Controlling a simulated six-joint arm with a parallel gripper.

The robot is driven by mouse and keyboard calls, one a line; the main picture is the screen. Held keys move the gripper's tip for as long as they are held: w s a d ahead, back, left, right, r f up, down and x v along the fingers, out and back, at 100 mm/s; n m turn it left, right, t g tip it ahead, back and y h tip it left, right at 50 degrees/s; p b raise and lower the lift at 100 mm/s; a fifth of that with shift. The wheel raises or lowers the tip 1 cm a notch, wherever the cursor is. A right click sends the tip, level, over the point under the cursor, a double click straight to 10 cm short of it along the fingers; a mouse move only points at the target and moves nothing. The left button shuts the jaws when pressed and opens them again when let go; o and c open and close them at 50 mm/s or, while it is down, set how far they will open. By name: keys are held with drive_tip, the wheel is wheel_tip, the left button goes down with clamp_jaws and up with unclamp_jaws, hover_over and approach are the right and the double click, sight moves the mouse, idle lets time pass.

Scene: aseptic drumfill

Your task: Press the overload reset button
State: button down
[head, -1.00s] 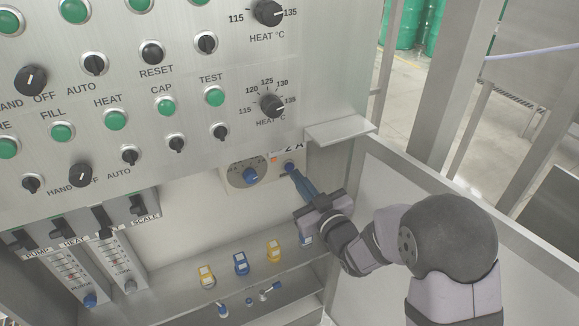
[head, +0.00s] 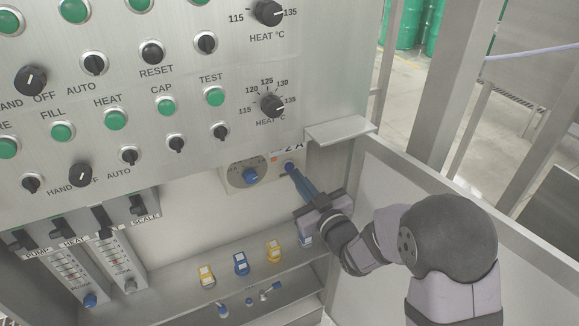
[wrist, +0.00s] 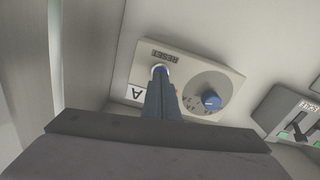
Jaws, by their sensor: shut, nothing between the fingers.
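The overload unit is a pale plate (wrist: 205,69) on the back wall below the main panel; it also shows in the head view (head: 231,186). It carries a blue dial knob (head: 250,175) and a small blue reset button (wrist: 160,69) in a light ring under a label. My gripper (head: 293,170) is shut and empty. Its blue fingers point at the button, and the tips lie at or just in front of it. The tips partly cover the button, and I cannot tell whether they touch it or whether it is pushed in.
The steel panel (head: 330,90) with knobs and green buttons overhangs above left. A small metal shelf (head: 340,130) juts out just above right of my gripper. Yellow and blue devices (head: 241,263) stand on a ledge below. A side wall (head: 440,190) is at the right.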

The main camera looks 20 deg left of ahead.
drive_tip(key=shift+x, duration=0.95)
idle(0.3)
drive_tip(key=shift+b+v, duration=0.45)
drive_tip(key=shift+v, duration=2.05)
